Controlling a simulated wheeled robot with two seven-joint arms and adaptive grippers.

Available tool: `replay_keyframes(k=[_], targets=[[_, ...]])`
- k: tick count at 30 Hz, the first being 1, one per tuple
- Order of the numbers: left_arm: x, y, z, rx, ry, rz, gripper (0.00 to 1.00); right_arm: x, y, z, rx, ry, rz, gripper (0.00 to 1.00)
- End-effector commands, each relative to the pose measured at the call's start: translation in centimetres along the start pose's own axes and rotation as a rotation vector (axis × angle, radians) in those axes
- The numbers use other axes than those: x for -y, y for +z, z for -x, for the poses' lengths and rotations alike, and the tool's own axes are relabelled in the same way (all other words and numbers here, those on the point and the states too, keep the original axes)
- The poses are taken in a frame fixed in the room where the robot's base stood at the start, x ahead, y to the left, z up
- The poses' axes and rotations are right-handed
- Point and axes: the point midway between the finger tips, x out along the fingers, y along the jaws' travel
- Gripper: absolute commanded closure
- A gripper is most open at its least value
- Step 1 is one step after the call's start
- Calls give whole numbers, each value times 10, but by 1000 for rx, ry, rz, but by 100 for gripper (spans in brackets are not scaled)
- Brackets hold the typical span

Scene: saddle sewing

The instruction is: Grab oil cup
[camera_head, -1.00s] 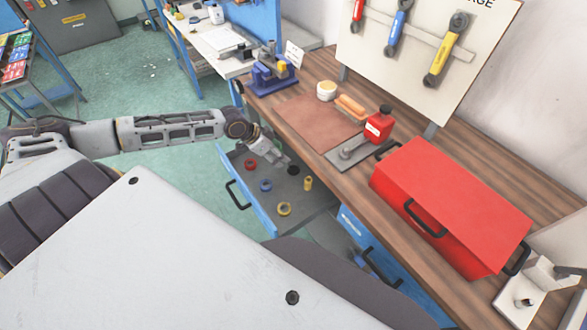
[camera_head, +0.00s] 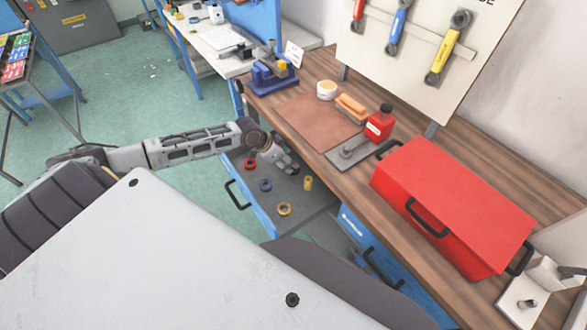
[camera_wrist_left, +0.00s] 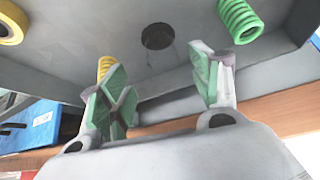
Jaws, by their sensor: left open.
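My left gripper (camera_head: 287,165) is over the open drawer (camera_head: 312,211), beside the bench edge. In the left wrist view its green-padded fingers (camera_wrist_left: 166,85) stand apart with nothing between them. A dark round piece (camera_wrist_left: 158,36) lies on the drawer floor just beyond the fingertips; I cannot tell whether it is the oil cup. A yellow spring (camera_wrist_left: 105,66) is partly behind the left finger and a green spring (camera_wrist_left: 240,20) is beyond the right finger. A red bottle with a black cap (camera_head: 379,124) stands on the bench. My right gripper is not in view.
The drawer also holds a red ring (camera_head: 249,163), a blue ring (camera_head: 265,185), a yellow ring (camera_head: 285,209) and a yellow cylinder (camera_head: 308,183). The wooden bench (camera_head: 455,165) carries a large red toolbox (camera_head: 450,205). The drawer's front wall and the bench edge flank the gripper.

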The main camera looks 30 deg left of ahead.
Motion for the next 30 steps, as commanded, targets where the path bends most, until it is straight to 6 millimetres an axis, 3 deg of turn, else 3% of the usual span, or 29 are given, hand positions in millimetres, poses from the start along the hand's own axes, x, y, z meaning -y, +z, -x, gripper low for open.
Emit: replay_keyframes(k=[6, 22, 30], targets=[[0, -1, -12, -1, 0, 0, 37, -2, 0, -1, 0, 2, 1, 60], [0, 1, -16, 1, 0, 1, 37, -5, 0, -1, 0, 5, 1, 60], [3, 4, -36, -1, 1, 2, 37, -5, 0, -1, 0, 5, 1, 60]])
